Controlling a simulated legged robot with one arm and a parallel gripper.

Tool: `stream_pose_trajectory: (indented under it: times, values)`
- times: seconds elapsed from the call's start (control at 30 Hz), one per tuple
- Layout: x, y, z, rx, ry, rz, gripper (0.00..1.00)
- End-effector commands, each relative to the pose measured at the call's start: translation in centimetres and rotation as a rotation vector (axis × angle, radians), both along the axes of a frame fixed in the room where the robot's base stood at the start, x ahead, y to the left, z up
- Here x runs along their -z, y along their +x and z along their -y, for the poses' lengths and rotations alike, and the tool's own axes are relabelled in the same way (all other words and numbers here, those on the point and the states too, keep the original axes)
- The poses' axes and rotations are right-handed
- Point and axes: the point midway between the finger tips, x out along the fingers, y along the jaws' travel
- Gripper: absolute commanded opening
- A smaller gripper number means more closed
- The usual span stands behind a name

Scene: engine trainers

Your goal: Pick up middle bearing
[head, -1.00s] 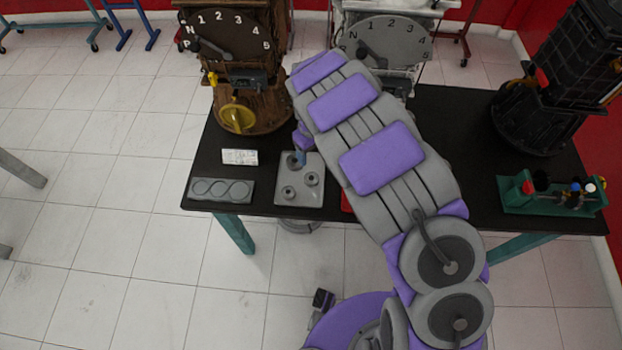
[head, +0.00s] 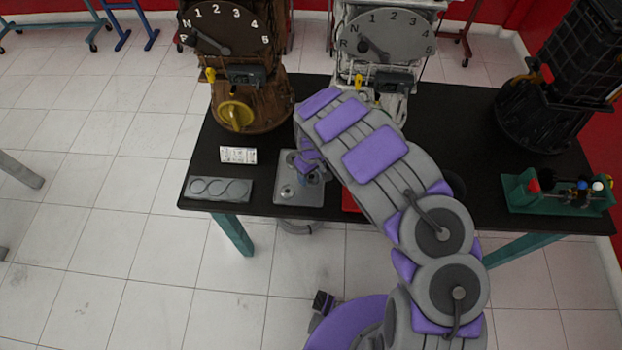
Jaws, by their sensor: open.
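A square grey plate (head: 300,197) lies near the front edge of the black table and carries small round bearings. One bearing (head: 288,192) shows clearly at the plate's lower left. Another bearing (head: 314,178) shows in part at the right, beside my gripper. My gripper (head: 304,179) is open and points down low over the middle of the plate. Its purple fingers hide part of the plate and any bearing right under them. I cannot tell whether it touches a bearing.
A grey tray with three round recesses (head: 218,198) lies left of the plate. A white label (head: 238,155) is behind it. Brown (head: 240,60) and silver (head: 385,45) transmissions stand at the back. A red object (head: 350,203) shows partly beside my arm. A green fixture (head: 555,195) is at right.

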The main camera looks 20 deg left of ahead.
Motion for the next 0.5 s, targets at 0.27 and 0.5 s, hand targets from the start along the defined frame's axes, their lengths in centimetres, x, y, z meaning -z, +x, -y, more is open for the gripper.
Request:
stream_pose_trajectory:
  times: [0.27,0.5]
  values:
    - [0.84,-0.07,-0.02,-0.001,0.0,0.0,0.67]
    - [0.83,-0.05,0.0,-0.001,0.0,0.001,0.46]
